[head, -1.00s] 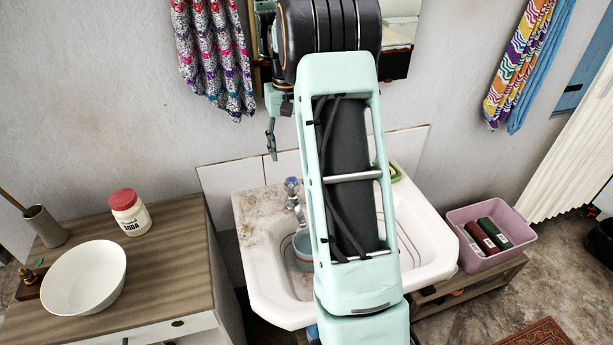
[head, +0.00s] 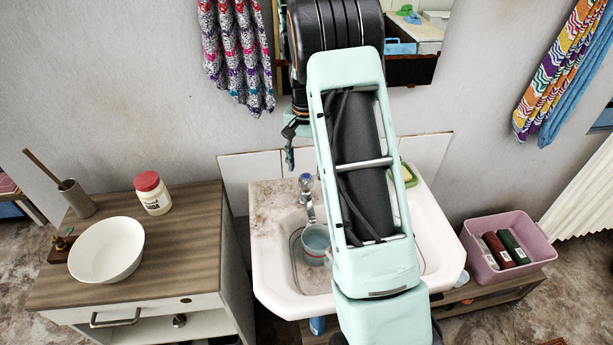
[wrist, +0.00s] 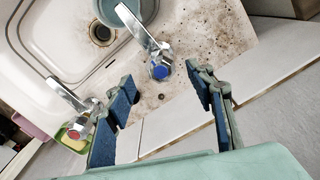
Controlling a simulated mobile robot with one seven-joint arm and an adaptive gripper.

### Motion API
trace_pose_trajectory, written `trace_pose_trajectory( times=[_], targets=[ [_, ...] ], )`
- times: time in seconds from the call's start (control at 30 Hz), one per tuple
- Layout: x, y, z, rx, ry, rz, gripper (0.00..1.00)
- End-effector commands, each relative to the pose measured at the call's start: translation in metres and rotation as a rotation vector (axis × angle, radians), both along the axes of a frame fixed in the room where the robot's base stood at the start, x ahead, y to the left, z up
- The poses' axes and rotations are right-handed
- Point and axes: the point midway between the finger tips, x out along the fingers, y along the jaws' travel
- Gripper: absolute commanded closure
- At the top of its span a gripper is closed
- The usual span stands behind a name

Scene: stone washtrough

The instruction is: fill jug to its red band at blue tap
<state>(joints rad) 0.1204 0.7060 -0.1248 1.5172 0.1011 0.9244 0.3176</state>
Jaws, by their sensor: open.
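A pale blue jug (head: 315,238) stands in the left part of the white basin (head: 272,285), under the spout of the blue-marked tap (head: 306,182). In the wrist view the jug (wrist: 146,8) is cut by the top edge, with the spout end over its rim. The blue knob (wrist: 159,71) shows between my open, empty fingers (wrist: 160,80); I see no contact. In the head view my gripper (head: 289,148) hangs above and slightly left of the tap. The jug's red band, its water level and any running water cannot be made out.
A green-and-yellow sponge dish (head: 409,175) sits at the back right of the basin. A wooden cabinet (head: 185,235) stands left, a pink tub (head: 490,265) right. My arm covers the basin's middle.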

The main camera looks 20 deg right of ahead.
Motion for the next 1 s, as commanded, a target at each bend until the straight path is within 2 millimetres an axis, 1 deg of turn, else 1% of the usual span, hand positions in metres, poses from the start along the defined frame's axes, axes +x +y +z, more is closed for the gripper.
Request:
trace_pose_trajectory(
  times=[0.03,0.1,0.2,0.3,0.47,0.7,1.0],
  targets=[
    [-0.001,0.0,-0.01,0.001,0.005,0.0,0.51],
    [-0.001,0.0,-0.022,0.001,0.004,0.0,0.51],
    [-0.001,0.0,-0.037,0.001,0.003,0.0,0.51],
    [-0.001,0.0,-0.047,0.0,0.002,0.001,0.51],
    [0.0,0.0,-0.055,0.001,0.001,0.001,0.51],
    [0.0,0.0,-0.055,0.0,0.0,0.001,0.51],
    [0.0,0.0,-0.055,0.0,0.0,0.001,0.84]
  ],
)
